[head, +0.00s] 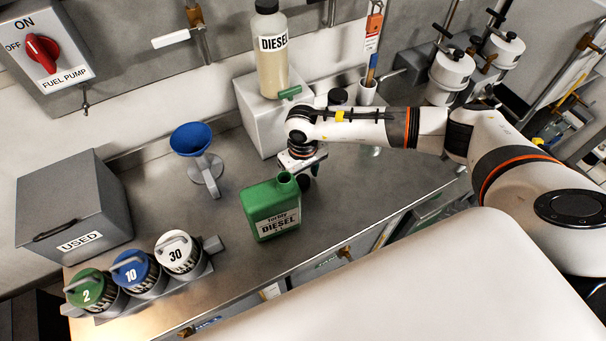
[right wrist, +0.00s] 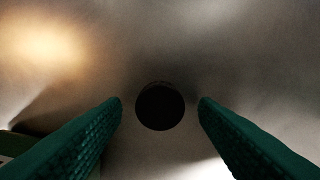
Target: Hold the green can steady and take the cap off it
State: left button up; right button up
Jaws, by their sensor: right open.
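The green can (head: 272,210), labelled DIESEL, stands upright on the steel counter near its front edge. Its neck (head: 286,178) shows as a green ring with no cap visible on it. My right gripper (head: 308,178) points down just behind and to the right of the can, partly hidden by it. In the right wrist view its two green textured fingers (right wrist: 160,103) are apart. A dark round disc (right wrist: 160,106), which looks like the cap, lies between and beyond the fingertips, apart from both. I cannot tell its height above the counter. My left gripper is not in view.
A blue funnel (head: 191,140) on a stand is left of the can. Three numbered canisters (head: 142,272) and a grey USED box (head: 72,205) stand further left. A DIESEL bottle (head: 271,55) sits on a white block (head: 258,118) behind. The counter right of the gripper is mostly clear.

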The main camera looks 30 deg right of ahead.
aim_at(303, 180)
notch_tip(303, 180, up, 11)
jog(key=b, duration=0.2)
jog(key=shift+r+b, duration=0.15)
jog(key=shift+b, duration=0.15)
